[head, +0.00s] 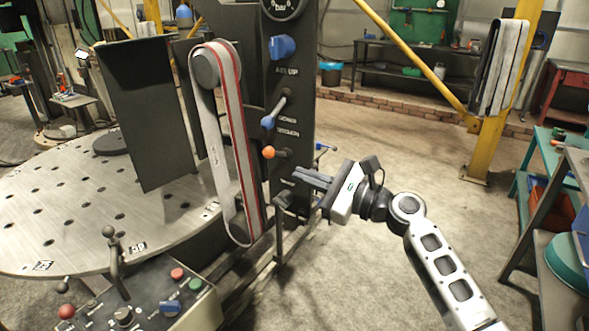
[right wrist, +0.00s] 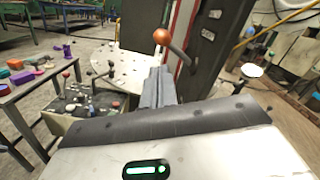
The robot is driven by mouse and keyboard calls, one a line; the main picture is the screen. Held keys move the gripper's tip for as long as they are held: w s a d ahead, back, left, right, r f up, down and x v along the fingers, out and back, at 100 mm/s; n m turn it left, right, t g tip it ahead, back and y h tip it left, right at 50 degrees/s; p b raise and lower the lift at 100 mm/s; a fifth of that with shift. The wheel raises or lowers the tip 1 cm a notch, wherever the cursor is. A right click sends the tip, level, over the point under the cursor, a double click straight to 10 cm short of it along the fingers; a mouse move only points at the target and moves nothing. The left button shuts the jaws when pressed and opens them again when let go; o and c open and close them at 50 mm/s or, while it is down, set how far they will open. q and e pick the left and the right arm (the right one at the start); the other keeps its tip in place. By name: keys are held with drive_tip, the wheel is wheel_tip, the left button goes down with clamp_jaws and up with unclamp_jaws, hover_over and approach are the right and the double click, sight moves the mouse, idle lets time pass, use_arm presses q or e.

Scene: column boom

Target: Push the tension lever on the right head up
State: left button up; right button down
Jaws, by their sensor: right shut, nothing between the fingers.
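The right head is a dark upright column with a belt (head: 236,130) on rollers. On its face an orange-knobbed lever (head: 268,152) points left, with its shaft nearly level, just below a label that seems to read tension. I take it for the tension lever. It also shows in the right wrist view, with its orange knob (right wrist: 161,36) above and beyond my fingertips. My right gripper (head: 298,178) is shut and empty, below and to the right of the knob. In the wrist view a small gap shows between fingertips and knob. My left gripper is not in view.
A blue-knobbed lever (head: 268,122) sits above the orange one, and a blue rotary knob (head: 282,47) higher. A control box (head: 140,305) stands at lower left beside a round perforated table (head: 60,215). The floor right of the column is clear.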

drive_tip(key=v, duration=0.4)
drive_tip(key=shift+s, duration=0.1)
drive_tip(key=s+f+n+h, duration=0.3)
drive_tip(key=s+f+n, duration=0.15)
drive_tip(key=f, duration=0.55)
drive_tip(key=s+f+n+h, duration=0.3)
drive_tip(key=s+f, duration=0.2)
drive_tip(key=f, duration=0.5)
drive_tip(key=s+d+f+n+h, duration=0.2)
drive_tip(key=s+f+n+h, duration=0.1)
drive_tip(key=s+n, duration=0.4)
drive_tip(key=s+d+f+n+h, duration=0.3)
drive_tip(key=s+f+n, duration=0.2)
drive_tip(key=s+n, duration=0.3)
drive_tip(key=s, duration=0.4)
drive_tip(key=shift+d+f+g+h, duration=0.25)
drive_tip(key=shift+g+h, duration=0.05)
drive_tip(key=shift+h, duration=0.1)
